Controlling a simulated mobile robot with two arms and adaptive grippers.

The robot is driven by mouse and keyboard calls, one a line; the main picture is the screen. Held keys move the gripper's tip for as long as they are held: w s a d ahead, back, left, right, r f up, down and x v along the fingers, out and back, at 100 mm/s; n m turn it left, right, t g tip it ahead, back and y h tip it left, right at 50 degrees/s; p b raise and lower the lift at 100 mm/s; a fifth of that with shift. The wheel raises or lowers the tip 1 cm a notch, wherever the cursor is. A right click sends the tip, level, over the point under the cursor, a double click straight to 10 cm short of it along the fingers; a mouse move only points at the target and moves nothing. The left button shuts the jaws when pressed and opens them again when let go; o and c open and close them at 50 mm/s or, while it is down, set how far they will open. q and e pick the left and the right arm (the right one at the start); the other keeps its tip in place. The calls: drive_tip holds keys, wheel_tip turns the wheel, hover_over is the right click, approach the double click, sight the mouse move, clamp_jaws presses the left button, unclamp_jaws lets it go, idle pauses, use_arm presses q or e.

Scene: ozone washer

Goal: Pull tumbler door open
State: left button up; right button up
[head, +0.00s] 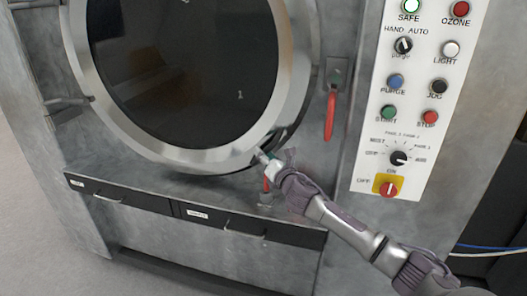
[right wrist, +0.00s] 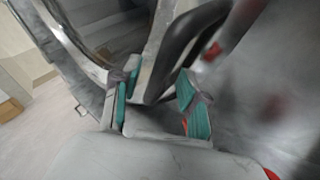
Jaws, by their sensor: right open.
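The tumbler door (head: 185,70) is round, with dark glass in a wide steel ring, on the washer's front in the head view. Whether it stands slightly ajar is hard to tell. My right gripper (head: 268,157) is at the lower right edge of the ring. A dark curved band (right wrist: 183,42) runs just behind. Contact with the door is unclear. My left gripper is not in view.
A red handle (head: 330,115) hangs right of the door, and another red handle (head: 267,184) is below my gripper. The control panel (head: 408,110) is at the right. Drawers (head: 120,196) run below the door. Grey floor (head: 45,250) is clear at the lower left.

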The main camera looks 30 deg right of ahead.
drive_tip(key=shift+w, duration=0.75)
drive_tip(key=shift+c, duration=0.3)
clamp_jaws()
